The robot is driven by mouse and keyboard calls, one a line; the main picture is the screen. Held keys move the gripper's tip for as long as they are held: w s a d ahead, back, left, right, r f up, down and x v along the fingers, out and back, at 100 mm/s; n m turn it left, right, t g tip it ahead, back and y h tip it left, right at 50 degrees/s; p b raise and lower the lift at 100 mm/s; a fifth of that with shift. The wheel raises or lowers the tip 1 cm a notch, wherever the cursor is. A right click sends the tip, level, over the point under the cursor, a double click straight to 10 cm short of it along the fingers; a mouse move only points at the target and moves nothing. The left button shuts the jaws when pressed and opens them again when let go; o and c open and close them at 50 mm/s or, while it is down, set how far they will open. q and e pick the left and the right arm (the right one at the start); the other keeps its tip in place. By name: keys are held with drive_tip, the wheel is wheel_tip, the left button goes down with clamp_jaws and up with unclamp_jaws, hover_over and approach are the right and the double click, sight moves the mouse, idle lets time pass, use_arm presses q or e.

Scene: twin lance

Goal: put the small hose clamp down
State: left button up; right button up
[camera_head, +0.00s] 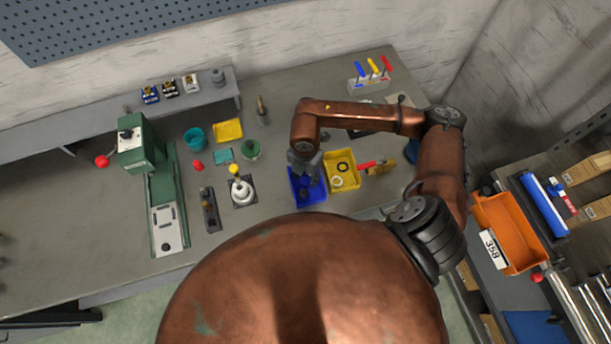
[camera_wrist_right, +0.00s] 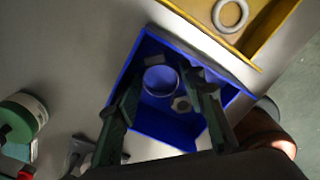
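The small hose clamp, a thin metal ring (camera_wrist_right: 160,80), shows between the fingertips of my right gripper in the right wrist view. The right gripper (camera_head: 305,172) points down over the blue bin (camera_head: 319,196), whose walls also show around the fingers in the wrist view (camera_wrist_right: 148,126). The two fingers (camera_wrist_right: 166,82) stand apart on either side of the ring. I cannot tell whether they touch it or whether it rests on the bin floor. A small pale nut-like piece (camera_wrist_right: 182,103) is beside the ring. My left gripper is not in view.
A yellow bin (camera_head: 354,183) with rings in it adjoins the blue bin on the right. A white round part (camera_head: 242,191) and a green round part (camera_head: 251,150) stand to the left. A green press (camera_head: 166,190) is farther left. An orange bin (camera_head: 511,232) is at right.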

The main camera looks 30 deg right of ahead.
sight(305, 179)
wheel_tip(305, 179, up, 12)
drive_tip(key=shift+r, duration=0.2)
idle(0.4)
